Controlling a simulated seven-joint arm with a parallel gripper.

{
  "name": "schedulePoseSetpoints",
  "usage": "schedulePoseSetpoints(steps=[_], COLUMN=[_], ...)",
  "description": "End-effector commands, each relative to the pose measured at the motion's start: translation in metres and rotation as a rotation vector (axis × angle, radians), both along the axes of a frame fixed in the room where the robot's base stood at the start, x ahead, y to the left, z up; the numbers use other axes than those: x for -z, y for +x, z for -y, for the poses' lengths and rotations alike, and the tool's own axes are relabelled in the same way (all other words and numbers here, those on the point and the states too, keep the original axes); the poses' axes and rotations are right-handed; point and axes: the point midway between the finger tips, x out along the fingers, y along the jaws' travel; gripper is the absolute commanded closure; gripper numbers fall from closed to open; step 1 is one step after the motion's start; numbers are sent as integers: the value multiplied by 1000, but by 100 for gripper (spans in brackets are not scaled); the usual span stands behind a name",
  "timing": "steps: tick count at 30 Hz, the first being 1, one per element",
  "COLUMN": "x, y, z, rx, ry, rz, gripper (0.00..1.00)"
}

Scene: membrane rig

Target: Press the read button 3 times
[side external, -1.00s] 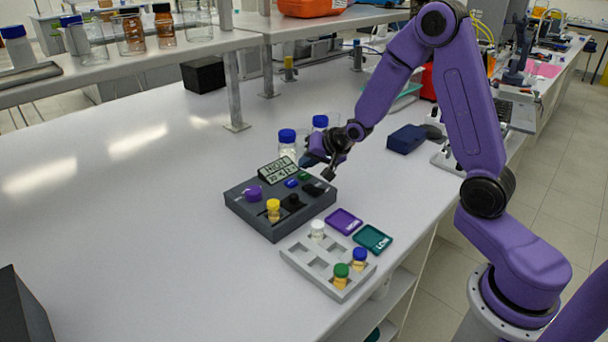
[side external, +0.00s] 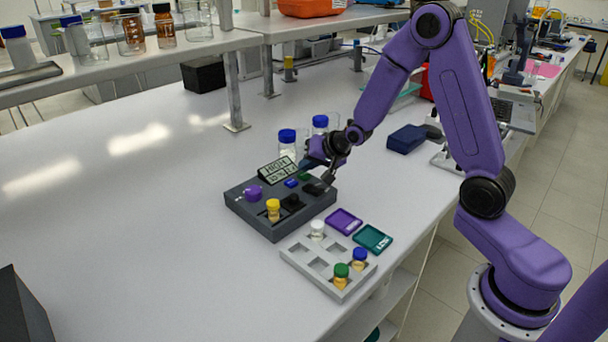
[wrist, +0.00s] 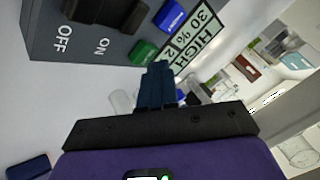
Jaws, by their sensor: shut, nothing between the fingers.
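The dark grey rig (side external: 262,222) stands on the bench with a tilted display (side external: 278,170). In the wrist view the display (wrist: 196,38) reads "HIGH" and "30 %", with part of the text covered. A blue button (side external: 291,183) and a green button (side external: 304,177) lie below the display; the wrist view also shows the blue one (wrist: 170,17) and the green one (wrist: 144,51). I cannot read which is the read button. My gripper (wrist: 157,68) is shut and empty, its dark blue fingertips close to the green button. Contact cannot be told.
A black switch (wrist: 108,10) marked ON and OFF is on the rig. A grey vial rack (side external: 308,262) and purple and teal trays stand in front. Blue-capped bottles (side external: 287,140) stand behind.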

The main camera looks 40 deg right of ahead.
Motion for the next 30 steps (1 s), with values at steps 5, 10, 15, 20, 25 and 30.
schedulePoseSetpoints(steps=[5, 10, 15, 20, 25, 30], x=[0, 2, 4, 6, 7, 9], y=[0, 0, 0, 0, 0, 0], z=[0, 0, 0, 0, 0, 0], rx=[0, -1, 0, 0, 0, -1], ry=[0, 0, 0, 0, 0, 0], rz=[0, -1, -1, -1, -1, -1], gripper=[100, 100, 100, 100, 100, 100])
